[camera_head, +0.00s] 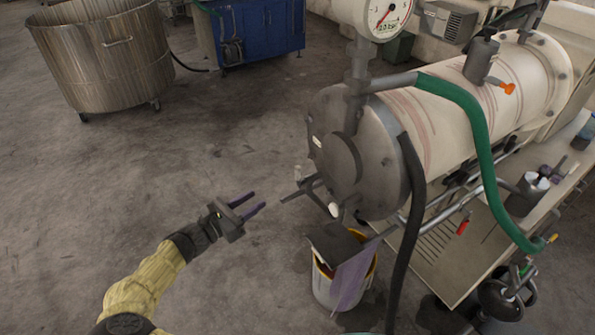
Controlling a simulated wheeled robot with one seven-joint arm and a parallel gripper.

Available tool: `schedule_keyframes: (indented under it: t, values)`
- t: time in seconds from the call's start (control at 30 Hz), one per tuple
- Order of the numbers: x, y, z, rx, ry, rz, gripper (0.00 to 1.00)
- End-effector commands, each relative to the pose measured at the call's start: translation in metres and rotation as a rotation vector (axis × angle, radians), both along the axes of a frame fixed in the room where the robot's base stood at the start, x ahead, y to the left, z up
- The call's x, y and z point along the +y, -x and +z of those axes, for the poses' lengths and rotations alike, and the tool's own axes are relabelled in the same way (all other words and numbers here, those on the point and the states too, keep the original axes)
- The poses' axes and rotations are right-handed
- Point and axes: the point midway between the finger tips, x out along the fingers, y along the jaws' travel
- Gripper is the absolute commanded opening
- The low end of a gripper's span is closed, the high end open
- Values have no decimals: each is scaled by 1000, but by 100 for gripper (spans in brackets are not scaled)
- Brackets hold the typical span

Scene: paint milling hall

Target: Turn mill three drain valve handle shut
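A large horizontal mill drum (455,105) with a dark round end plate (375,160) lies at the right. I cannot read a number three on it. Low on its end plate, a dark lever-like bar (296,191) sticks out to the left, with a pale rounded tip (333,210) near it. This looks like the drain valve handle, but I cannot tell its exact setting. My gripper (259,201) is left of the bar, apart from it. Its two purple fingers are spread and empty, pointing right toward the bar.
A white bucket (322,287) with a yellow rim stands under the end plate, partly covered by dark and purple-grey plates. A black hose (412,190) and green hose (480,130) hang nearby. A red-handled lever (463,226) is below the drum.

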Motion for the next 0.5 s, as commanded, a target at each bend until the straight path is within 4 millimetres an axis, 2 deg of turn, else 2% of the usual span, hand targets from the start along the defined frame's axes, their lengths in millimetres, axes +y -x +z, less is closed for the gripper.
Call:
schedule_keyframes:
  t: [0.5]
  values:
    - [-56,-57,2,-1,2,4,34]
